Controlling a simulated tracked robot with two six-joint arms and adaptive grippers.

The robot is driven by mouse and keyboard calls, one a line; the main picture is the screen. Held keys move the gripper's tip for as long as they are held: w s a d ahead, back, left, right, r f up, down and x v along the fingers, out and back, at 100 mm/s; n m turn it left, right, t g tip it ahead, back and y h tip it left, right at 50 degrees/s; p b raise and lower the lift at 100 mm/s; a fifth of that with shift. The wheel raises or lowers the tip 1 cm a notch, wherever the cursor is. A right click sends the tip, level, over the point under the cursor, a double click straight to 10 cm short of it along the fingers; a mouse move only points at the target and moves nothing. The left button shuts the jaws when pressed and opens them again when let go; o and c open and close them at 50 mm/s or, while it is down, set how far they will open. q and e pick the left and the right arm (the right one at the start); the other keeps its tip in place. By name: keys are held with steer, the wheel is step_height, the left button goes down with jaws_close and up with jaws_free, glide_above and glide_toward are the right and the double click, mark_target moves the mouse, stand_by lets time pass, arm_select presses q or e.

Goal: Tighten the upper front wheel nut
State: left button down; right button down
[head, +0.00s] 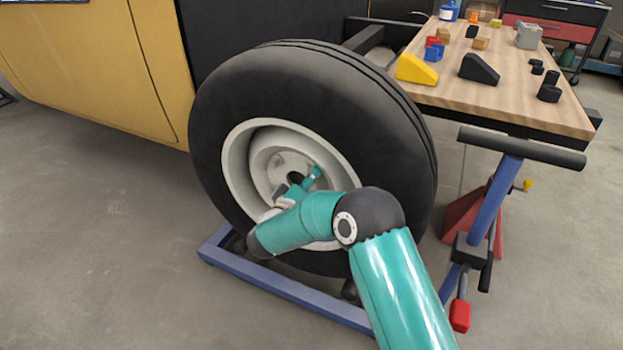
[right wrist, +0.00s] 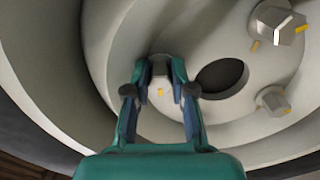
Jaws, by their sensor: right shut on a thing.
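The wheel (head: 235,95) has a black tyre and a pale grey rim (head: 237,160) and stands upright in the head view. My right gripper (head: 303,180) reaches into the rim beside the dark centre hole. In the right wrist view my right gripper (right wrist: 157,75) is shut on a grey wheel nut (right wrist: 160,68), with one finger on each side. A yellow mark shows below that nut. Two other nuts with yellow marks, one larger-looking (right wrist: 278,20) and one smaller (right wrist: 273,99), stand clear beyond the centre hole (right wrist: 220,77). My left gripper is in neither view.
A blue wheel stand (head: 285,288) sits under the tyre, with a blue post and black crossbar (head: 520,148) at its right. A wooden workbench (head: 450,90) with blocks is behind right. A yellow body panel (head: 90,70) is at left. The floor at left is clear.

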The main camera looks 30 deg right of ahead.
steer(key=shift+s+d+f+m, duration=0.1)
steer(key=shift+f+m, duration=0.2)
steer(key=shift+m, duration=0.3)
steer(key=c, duration=1)
jaws_free()
steer(key=shift+r, duration=0.1)
steer(key=v, duration=1.2)
